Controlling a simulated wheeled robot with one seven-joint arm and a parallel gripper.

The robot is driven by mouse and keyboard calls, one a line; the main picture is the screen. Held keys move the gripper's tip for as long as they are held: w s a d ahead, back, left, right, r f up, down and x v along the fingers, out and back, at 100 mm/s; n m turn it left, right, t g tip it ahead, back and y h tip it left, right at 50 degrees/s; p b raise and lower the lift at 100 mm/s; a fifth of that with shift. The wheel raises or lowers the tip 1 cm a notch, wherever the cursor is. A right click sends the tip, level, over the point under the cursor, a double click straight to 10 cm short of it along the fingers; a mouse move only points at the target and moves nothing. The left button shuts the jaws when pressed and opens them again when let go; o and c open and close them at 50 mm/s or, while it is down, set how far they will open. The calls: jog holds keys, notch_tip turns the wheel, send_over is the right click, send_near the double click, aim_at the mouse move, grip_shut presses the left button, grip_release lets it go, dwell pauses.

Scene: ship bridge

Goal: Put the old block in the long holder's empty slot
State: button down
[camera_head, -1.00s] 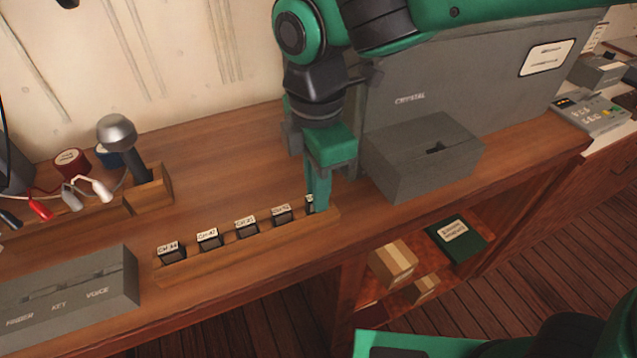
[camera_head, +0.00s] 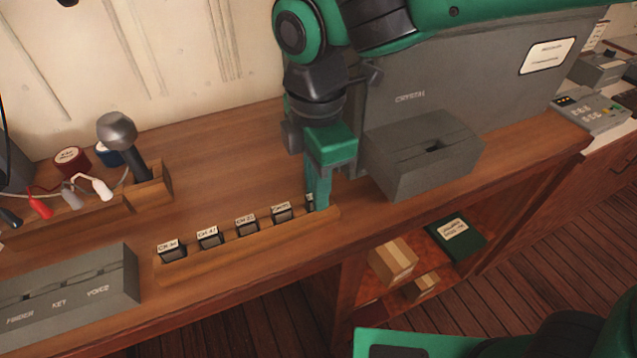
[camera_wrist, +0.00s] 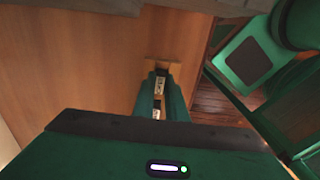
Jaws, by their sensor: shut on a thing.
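The long wooden holder (camera_head: 235,253) lies along the desk's front edge. Several small dark blocks with white labels stand upright in it, such as the CH-47 block (camera_head: 209,238). My gripper (camera_head: 318,202) points down at the holder's right end and is shut on a block (camera_head: 309,203) there. That block is mostly hidden by the fingers, and its label cannot be read. It sits at slot height, but I cannot tell whether it is fully seated. The wrist view shows the fingers (camera_wrist: 160,100) with white labels between and beyond them.
A grey box (camera_head: 425,160) with a dark slot on top stands just right of my gripper, before the CRYSTAL cabinet (camera_head: 470,70). A grey FINDER/KEY/VOICE box (camera_head: 75,300) is at the left. Shelves below hold small boxes.

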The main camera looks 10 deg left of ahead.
jog(key=c, duration=1.7)
grip_release()
notch_tip(320, 180, up, 11)
jog(key=shift+w+f, duration=0.1)
jog(key=shift+f, duration=0.05)
